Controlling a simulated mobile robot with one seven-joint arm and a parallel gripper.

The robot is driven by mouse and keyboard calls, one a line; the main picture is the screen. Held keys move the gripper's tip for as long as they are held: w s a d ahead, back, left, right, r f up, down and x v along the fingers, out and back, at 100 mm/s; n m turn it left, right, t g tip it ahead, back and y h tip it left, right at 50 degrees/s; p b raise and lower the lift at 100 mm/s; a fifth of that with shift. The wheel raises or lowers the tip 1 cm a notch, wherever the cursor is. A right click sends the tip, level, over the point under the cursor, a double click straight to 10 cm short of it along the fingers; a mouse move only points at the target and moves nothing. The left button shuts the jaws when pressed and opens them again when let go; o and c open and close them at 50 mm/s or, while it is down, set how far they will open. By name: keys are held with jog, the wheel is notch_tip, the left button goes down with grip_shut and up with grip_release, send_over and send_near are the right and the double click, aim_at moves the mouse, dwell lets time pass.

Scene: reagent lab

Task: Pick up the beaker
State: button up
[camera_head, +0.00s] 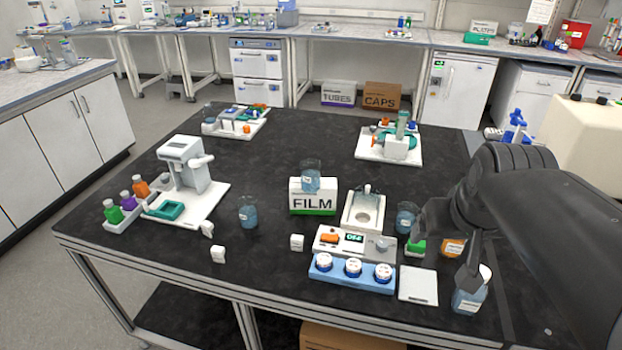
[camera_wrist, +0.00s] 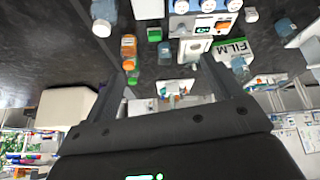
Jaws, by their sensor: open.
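Several clear beakers with blue liquid are in view. One beaker (camera_head: 311,177) stands on the white and green FILM box (camera_head: 313,203); it also shows in the wrist view (camera_wrist: 240,66). A second beaker (camera_head: 248,213) stands on the black table left of the box, and shows near the right of the wrist view (camera_wrist: 285,27). A third beaker (camera_head: 405,217) stands just left of my gripper (camera_head: 444,251). My gripper is open and empty, over the table's right side. Its two fingers spread apart in the wrist view (camera_wrist: 165,64).
A scale (camera_head: 328,250), a blue rack of white-lidded jars (camera_head: 352,286), a white tile (camera_head: 417,286), a green-capped item (camera_head: 415,247), an orange bottle (camera_head: 453,247) and a larger bottle (camera_head: 470,298) crowd the front right. The table's middle left (camera_head: 262,160) is clear.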

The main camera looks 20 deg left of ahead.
jog(key=w+a+n, duration=0.2)
jog(key=w+a, duration=0.4)
jog(key=w, duration=0.3)
jog(key=n+g+y, duration=0.1)
jog(key=n+y, duration=0.3)
jog(key=n, duration=0.1)
send_near(311, 177)
jog(key=w, duration=0.3)
jog(key=shift+a+x, duration=0.2)
jog(key=shift+x, duration=2.4)
jog(key=shift+a+x, duration=0.2)
jog(key=shift+x, duration=2.4)
jog(key=shift+r, duration=0.15)
jog(key=shift+c, duration=0.3)
jog(key=c, duration=1.2)
